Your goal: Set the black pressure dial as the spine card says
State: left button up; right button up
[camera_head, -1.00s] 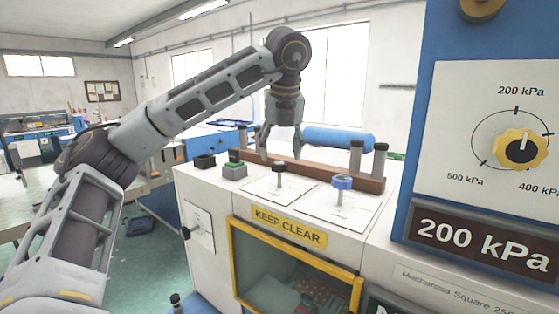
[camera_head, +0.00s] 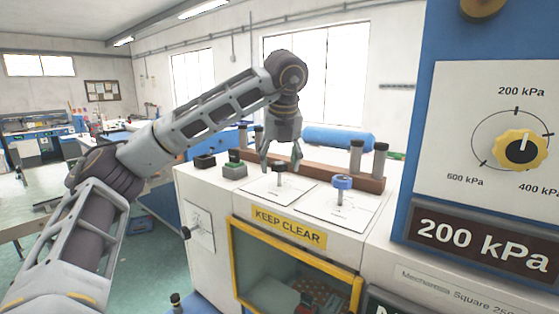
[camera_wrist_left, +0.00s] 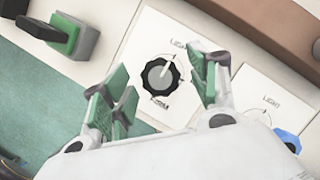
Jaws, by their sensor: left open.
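The black dial (camera_head: 279,167) stands on a white plate on top of the machine. In the left wrist view the black dial (camera_wrist_left: 160,75) has a grey centre, with its white mark pointing up and right, towards the word LIGHT; FIRM is printed below. My left gripper (camera_head: 281,158) points down just above the dial. In the left wrist view the green-padded fingers of my left gripper (camera_wrist_left: 160,92) are open, one on each side of the dial; I cannot tell whether they touch it. I see no card that I can identify as the spine card. My right gripper is out of view.
A blue knob (camera_head: 342,182) stands on its own plate to the right. A green switch (camera_head: 235,166) is at the left. A brown bar (camera_head: 320,172) runs behind. The blue panel has a yellow dial (camera_head: 521,149) and a 200 kPa sign (camera_head: 480,240). A yellow-framed window (camera_head: 290,262) is below.

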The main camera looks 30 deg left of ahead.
pick_arm(q)
jog(key=c, duration=1)
